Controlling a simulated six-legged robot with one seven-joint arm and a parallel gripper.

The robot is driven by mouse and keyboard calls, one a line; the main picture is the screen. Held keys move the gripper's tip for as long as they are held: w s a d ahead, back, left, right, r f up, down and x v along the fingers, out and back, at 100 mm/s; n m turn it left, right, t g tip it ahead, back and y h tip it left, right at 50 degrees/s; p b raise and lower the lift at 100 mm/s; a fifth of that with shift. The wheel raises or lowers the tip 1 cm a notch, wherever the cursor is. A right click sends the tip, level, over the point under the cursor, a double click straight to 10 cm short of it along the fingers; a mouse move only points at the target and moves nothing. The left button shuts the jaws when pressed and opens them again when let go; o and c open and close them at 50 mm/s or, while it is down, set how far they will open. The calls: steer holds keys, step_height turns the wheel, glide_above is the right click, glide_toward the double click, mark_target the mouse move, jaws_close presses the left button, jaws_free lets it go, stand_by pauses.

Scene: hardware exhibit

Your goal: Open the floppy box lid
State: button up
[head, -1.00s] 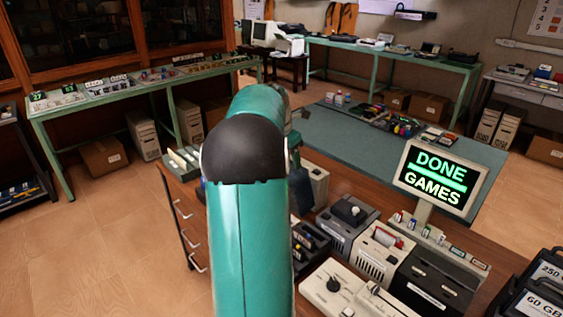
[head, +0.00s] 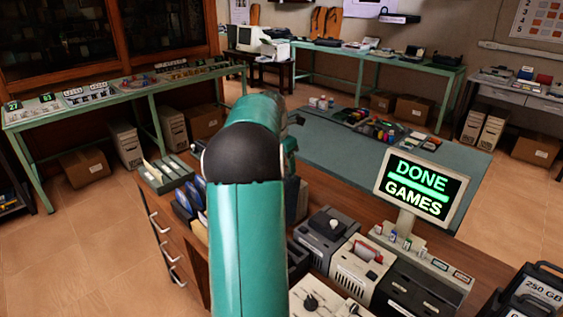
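My teal arm with a black joint cap fills the middle of the head view. A row of blue floppy disks (head: 186,198) stands upright at the left end of the wooden counter, left of my arm. Its holder is partly hidden by the arm, and I cannot make out a lid on it. A grey tray with pale dividers (head: 147,176) stands just behind these disks. I cannot tell for sure which container is the floppy box.
The wooden counter (head: 381,217) carries grey and black devices (head: 324,234) right of my arm. A screen reading DONE GAMES (head: 421,188) stands there. Black cases (head: 533,297) are at the lower right. Open tiled floor (head: 85,235) lies to the left.

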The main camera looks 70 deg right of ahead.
steer(key=shift+s+d, duration=0.6)
steer(key=shift+s, duration=0.15)
steer(key=shift+c, duration=0.2)
steer(key=o, duration=1.2)
steer(key=shift+r, duration=0.1)
steer(key=shift+c, duration=0.2)
steer(key=shift+w, duration=0.25)
